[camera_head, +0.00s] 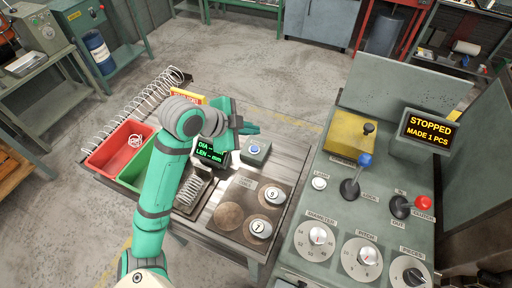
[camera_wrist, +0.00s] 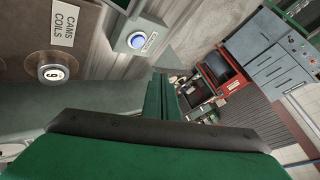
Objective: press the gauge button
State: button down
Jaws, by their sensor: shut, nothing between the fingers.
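The gauge button (camera_head: 254,149) is a light blue round cap on a small grey-green box, right of the gauge display (camera_head: 211,152), which reads DIA and LEN with dashes in green. In the wrist view the button (camera_wrist: 137,40) shows as a blue cap in a pale ring, above and left of the fingers. My gripper (camera_head: 252,129) is shut and empty, its tip just behind the button box in the head view. In the wrist view the closed green fingers (camera_wrist: 163,84) point away from me, apart from the button.
Left of my arm stand a red bin (camera_head: 122,147) and a green bin (camera_head: 150,166). A cam board (camera_head: 243,212) with numbered cams lies in front of the button. The coiler's panel (camera_head: 335,205) with levers and dials stands right; its screen (camera_head: 429,130) reads STOPPED, MADE 1 PCS.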

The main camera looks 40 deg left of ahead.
send_over(252, 150)
jog(key=f, duration=0.4)
jog(key=shift+s+a+f, duration=0.1)
jog(key=shift+s+f, duration=0.1)
jog(key=shift+f, duration=0.4)
jog(key=shift+w, duration=0.25)
jog(key=shift+d, duration=0.2)
jog(key=shift+s+a, duration=0.25)
jog(key=shift+a, duration=0.05)
jog(key=shift+w+d, duration=0.1)
jog(key=shift+w, duration=0.1)
dwell(0.5)
jog(key=shift+d+f, duration=0.1)
jog(key=shift+d, duration=0.05)
